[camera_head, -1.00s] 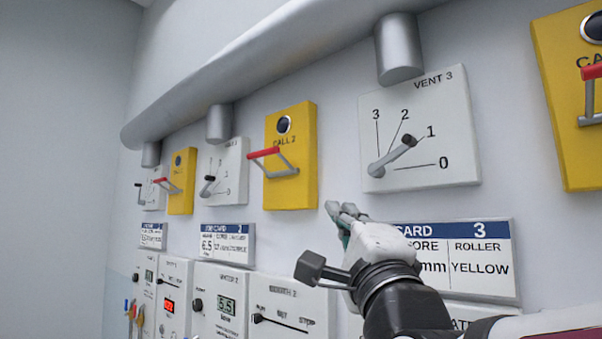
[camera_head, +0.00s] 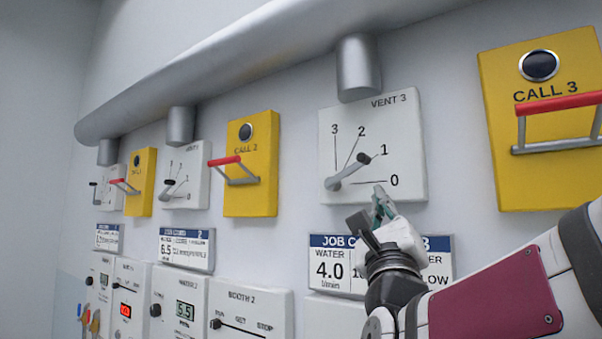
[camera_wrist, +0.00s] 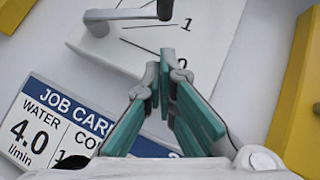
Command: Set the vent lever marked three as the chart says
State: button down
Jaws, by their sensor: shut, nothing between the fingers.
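The vent 3 panel (camera_head: 400,130) is a white plate with a dial marked 0 to 3. Its grey lever with a dark knob (camera_head: 363,159) points at about the 1 line. The lever also shows at the top of the wrist view (camera_wrist: 128,13). My gripper (camera_head: 379,192) is shut and empty, with its tips at the lower edge of the panel near the 0 mark, below and right of the knob and apart from it. In the wrist view its green-padded fingers (camera_wrist: 164,70) point up toward the 0. No vent chart is seen; the job card (camera_head: 330,268) below is partly hidden by my gripper.
The yellow call 3 box (camera_head: 500,180) with a red-topped handle stands out at right. The yellow call 2 box (camera_head: 238,128) is to the left. A grey pipe (camera_head: 240,70) runs above. The wall between call 2 and vent 3 is free.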

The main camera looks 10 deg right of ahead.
aim_at(366, 164)
jog(key=shift+w+a+r+p, duration=0.2)
jog(key=shift+w+r+p, duration=0.1)
jog(key=shift+r, duration=0.35)
jog(key=shift+w+a+r+p, duration=0.2)
jog(key=shift+r+p, duration=0.15)
jog(key=shift+r, duration=0.35)
jog(key=shift+w+a+r+p, duration=0.15)
jog(key=shift+w+r+p, duration=0.15)
jog(key=shift+r, duration=0.35)
jog(key=shift+w+b, duration=0.1)
jog(key=shift+b, duration=0.3)
jog(key=shift+w+b, duration=0.4)
jog(key=shift+b, duration=0.65)
jog(key=shift+w+r+y+b, duration=0.15)
jog(key=shift+y+b, duration=0.15)
jog(key=shift+b, duration=0.65)
jog(key=shift+n+b, duration=0.3)
jog(key=shift+b, duration=0.15)
jog(key=b, duration=0.2)
jog(key=shift+r+b, duration=0.25)
jog(key=shift+b, duration=0.15)
jog(key=shift+s+a+r+n+y+b, duration=0.15)
jog(key=shift+s+r+n+y+b, duration=0.3)
jog(key=shift+b, duration=0.7)
jog(key=shift+s+f, duration=0.1)
